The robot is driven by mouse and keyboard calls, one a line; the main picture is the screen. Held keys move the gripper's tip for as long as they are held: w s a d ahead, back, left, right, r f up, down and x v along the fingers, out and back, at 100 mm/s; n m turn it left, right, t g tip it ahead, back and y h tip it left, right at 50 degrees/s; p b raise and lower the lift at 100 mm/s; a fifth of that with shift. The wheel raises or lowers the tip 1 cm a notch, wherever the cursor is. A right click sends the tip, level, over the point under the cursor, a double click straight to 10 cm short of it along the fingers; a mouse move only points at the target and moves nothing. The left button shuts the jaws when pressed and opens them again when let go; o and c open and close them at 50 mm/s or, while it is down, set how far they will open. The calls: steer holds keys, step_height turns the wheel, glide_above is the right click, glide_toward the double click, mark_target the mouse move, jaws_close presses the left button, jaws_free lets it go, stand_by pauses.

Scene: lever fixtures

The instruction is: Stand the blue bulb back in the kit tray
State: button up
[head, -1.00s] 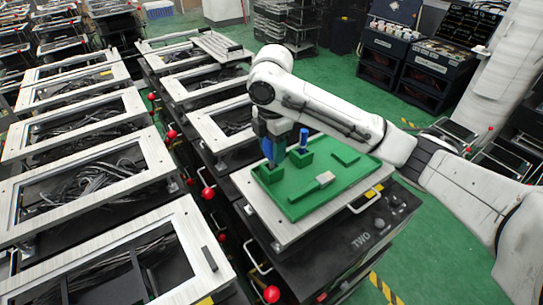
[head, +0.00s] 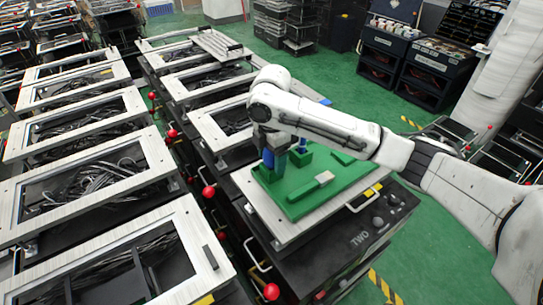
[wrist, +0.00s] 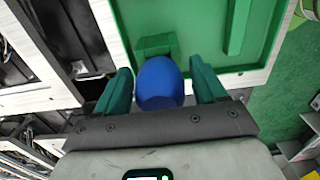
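The blue bulb (head: 268,157) is at the near-left green socket block (head: 262,175) of the green kit tray (head: 300,206) in the head view. In the wrist view the bulb (wrist: 160,82) shows its rounded end, with the green block (wrist: 157,45) just beyond it. I cannot tell how deep it sits in the block. My gripper (wrist: 161,88) is open around the bulb, with a gap between the bulb and each teal finger. In the head view my gripper (head: 274,165) points down at the block, and its fingers partly hide the bulb.
A second blue piece (head: 303,143) stands in another green block, partly hidden by my arm. The tray is on a black cart (head: 340,245). Several framed fixtures with red knobs (head: 209,192) stand to the left.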

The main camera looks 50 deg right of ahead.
step_height(320, 180, up, 11)
steer(key=shift+r+b, duration=0.15)
steer(key=shift+b, duration=0.25)
steer(key=shift+r, duration=0.45)
stand_by(1.5)
